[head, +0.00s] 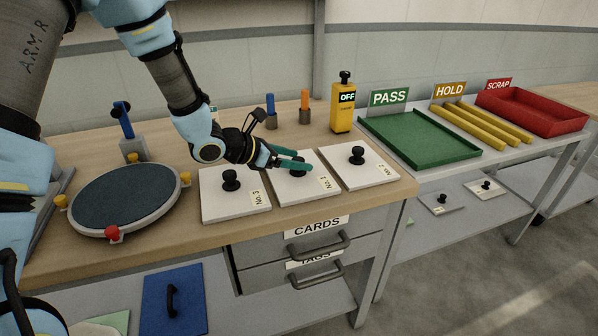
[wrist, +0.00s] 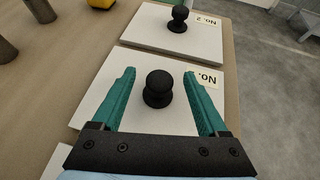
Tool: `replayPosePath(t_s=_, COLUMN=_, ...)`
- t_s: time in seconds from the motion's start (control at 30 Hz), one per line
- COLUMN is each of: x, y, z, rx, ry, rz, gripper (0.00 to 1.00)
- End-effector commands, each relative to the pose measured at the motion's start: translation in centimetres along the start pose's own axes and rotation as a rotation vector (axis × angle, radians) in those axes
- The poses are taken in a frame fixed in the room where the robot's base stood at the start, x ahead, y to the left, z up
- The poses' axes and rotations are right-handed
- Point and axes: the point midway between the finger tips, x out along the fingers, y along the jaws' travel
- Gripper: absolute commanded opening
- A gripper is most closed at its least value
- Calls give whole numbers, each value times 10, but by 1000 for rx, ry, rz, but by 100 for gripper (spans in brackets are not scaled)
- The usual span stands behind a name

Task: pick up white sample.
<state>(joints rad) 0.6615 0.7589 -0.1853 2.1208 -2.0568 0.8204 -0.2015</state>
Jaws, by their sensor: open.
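Three white sample plates with black knobs lie in a row on the wooden bench. The left plate (head: 236,205) is labelled No. 3 and the right plate (head: 365,178) No. 2; the latter also shows in the wrist view (wrist: 145,30). The middle plate (head: 295,192) has a label I cannot read surely; it also shows in the wrist view (wrist: 118,60). My gripper (head: 305,163) is open over the middle plate. In the wrist view its green fingers (wrist: 160,73) stand either side of the middle black knob (wrist: 158,90), with gaps on both sides.
A round dark turntable (head: 125,198) is at the left. A yellow OFF box (head: 343,108) stands behind the plates. Right are a green PASS tray (head: 420,142), yellow HOLD bars (head: 480,125) and a red SCRAP tray (head: 530,112). Drawers (head: 310,262) are below.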

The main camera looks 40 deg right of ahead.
Motion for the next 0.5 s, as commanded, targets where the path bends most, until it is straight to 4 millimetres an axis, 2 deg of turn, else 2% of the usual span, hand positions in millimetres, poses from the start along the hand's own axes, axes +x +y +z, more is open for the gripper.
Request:
replayPosePath(t_s=0.3, x=39, y=-1, z=1, rx=1, ry=1, rz=-2, gripper=76)
replayPosePath(t_s=0.5, x=43, y=0, z=0, rx=1, ry=0, rz=0, gripper=76)
